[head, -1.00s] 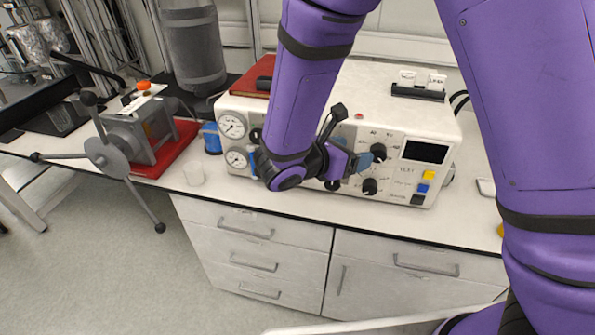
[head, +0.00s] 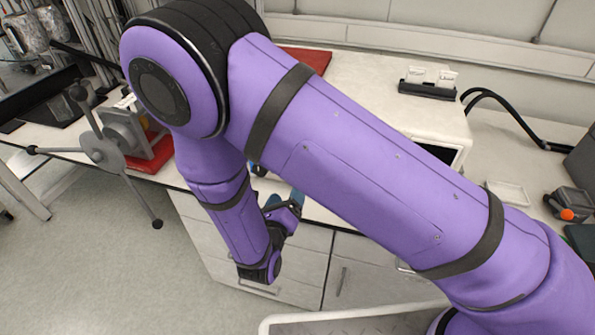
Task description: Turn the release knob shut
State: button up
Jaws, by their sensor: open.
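The white control unit (head: 375,85) stands on the bench, seen mostly from its top. My purple arm covers nearly all of its front panel, so the release knob and the other knobs are hidden. My gripper (head: 285,203) is open, with blue finger pads, and looks empty. It is low in front of the drawers, near the bench's front edge, and points up towards the unit. I see it touching nothing.
A grey device with long spoked handles (head: 100,150) stands on a red mat at the left. A black holder with white labels (head: 427,89) is on the unit. A white tray (head: 508,193) and a device with an orange knob (head: 567,213) lie at the right.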

jog(key=x, duration=0.9)
jog(key=shift+w, duration=0.15)
jog(key=c, duration=0.9)
